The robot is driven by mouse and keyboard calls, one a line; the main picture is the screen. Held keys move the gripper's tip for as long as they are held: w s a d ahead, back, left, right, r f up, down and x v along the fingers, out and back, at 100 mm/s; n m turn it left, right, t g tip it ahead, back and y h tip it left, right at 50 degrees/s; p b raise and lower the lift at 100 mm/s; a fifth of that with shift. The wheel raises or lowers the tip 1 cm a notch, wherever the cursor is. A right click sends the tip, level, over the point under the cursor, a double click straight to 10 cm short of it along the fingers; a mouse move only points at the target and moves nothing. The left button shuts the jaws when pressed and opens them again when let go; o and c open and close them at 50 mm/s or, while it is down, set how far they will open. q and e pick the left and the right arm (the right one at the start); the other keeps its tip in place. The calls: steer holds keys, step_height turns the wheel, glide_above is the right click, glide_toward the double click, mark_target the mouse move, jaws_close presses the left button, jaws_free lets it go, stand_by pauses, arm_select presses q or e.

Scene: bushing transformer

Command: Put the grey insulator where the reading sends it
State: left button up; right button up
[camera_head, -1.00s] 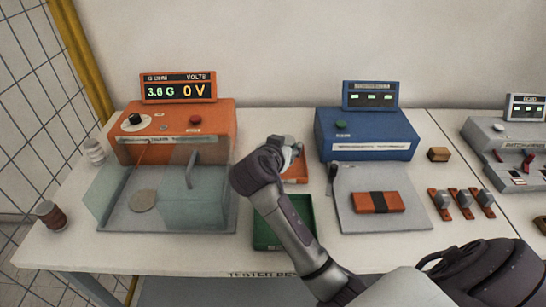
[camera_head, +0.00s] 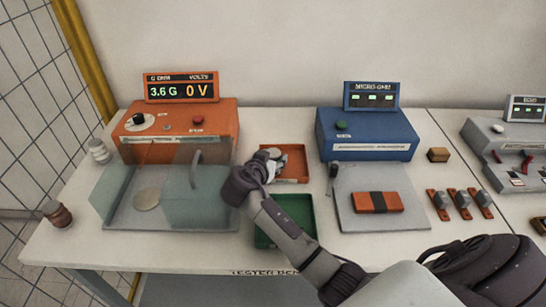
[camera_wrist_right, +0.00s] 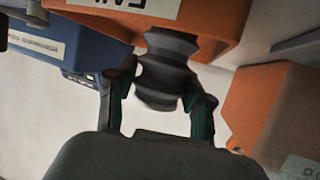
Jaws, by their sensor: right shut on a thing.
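My right gripper (camera_wrist_right: 158,108) is shut on the grey insulator (camera_wrist_right: 165,75), a dark ribbed piece between the fingers in the wrist view. In the head view the gripper (camera_head: 262,167) is at the left edge of the small orange tray (camera_head: 293,176), partly hidden by its own wrist. The insulator's far end overlaps the orange tray's labelled wall (camera_wrist_right: 205,20) in the wrist view; I cannot tell if they touch. The orange tester's display (camera_head: 181,88) reads 3.6 G and 0 V. A green tray (camera_head: 290,208) sits in front of the orange one. My left gripper is not in view.
The tester's clear guard (camera_head: 190,195) stands close left of my wrist. A white insulator (camera_head: 98,151) and a brown one (camera_head: 57,214) stand at the left. The blue micro-ohm meter (camera_head: 367,133) and its grey plate (camera_head: 350,215) are at the right.

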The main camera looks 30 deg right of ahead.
steer(key=o, duration=1.3)
steer(key=shift+f, duration=0.1)
steer(key=shift+o, duration=0.2)
steer(key=shift+r, duration=0.3)
steer(key=b+v, duration=0.1)
steer(key=v, duration=0.5)
steer(key=shift+s+a+f, duration=0.1)
steer(key=shift+a, duration=0.15)
steer(key=shift+s+a+r+b, duration=0.3)
steer(key=shift+s, duration=0.05)
